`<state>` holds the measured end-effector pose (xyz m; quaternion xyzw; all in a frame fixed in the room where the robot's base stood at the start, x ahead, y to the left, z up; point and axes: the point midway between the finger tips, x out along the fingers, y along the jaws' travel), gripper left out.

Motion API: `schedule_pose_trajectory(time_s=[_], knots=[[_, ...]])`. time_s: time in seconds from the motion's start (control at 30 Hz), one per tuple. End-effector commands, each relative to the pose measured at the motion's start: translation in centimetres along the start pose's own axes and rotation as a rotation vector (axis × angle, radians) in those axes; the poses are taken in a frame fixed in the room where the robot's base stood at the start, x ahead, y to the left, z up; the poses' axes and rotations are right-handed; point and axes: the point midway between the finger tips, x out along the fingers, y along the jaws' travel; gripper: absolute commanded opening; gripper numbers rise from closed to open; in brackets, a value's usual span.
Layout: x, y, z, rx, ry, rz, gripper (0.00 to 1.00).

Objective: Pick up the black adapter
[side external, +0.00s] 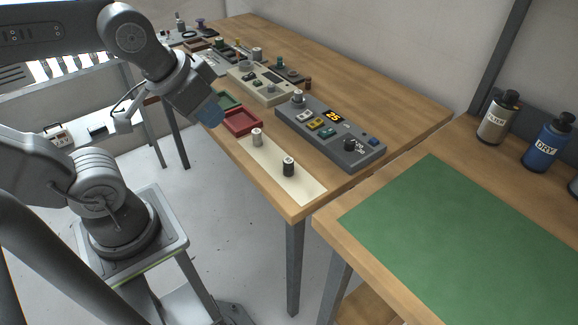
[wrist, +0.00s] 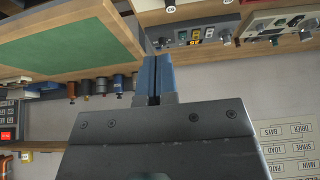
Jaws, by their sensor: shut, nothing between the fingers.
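The black adapter (side external: 288,167) is a short dark cylinder with a light top, upright on the cream mat (side external: 312,190) near the front corner of the bench. A similar silver-grey adapter (side external: 257,137) stands on the same mat to its upper left. My gripper (side external: 211,113), with blue fingers, is raised off the bench's front edge, left of both adapters and well apart from the black one. In the wrist view its blue fingers (wrist: 158,78) are together with nothing between them. I cannot clearly make out the black adapter in the wrist view.
A grey control unit (side external: 330,132) with a lit display stands behind the mat. Red (side external: 243,122) and green (side external: 228,100) trays lie near my gripper. A second bench with a green mat (side external: 465,245) and bottles (side external: 497,117) is at right. More equipment lines the far bench.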

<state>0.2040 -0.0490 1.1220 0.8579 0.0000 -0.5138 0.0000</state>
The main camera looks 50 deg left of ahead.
Motion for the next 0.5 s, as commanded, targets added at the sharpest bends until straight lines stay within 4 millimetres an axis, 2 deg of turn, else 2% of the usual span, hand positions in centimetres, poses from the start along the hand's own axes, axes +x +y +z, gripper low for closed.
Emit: schedule_pose_trajectory(time_s=[0.17, 0.5], knots=[[0.0, 0.0, 0.0, 0.0, 0.0, 0.0, 0.01], [0.0, 0.0, 0.0, 0.0, 0.0, 0.0, 0.34]])
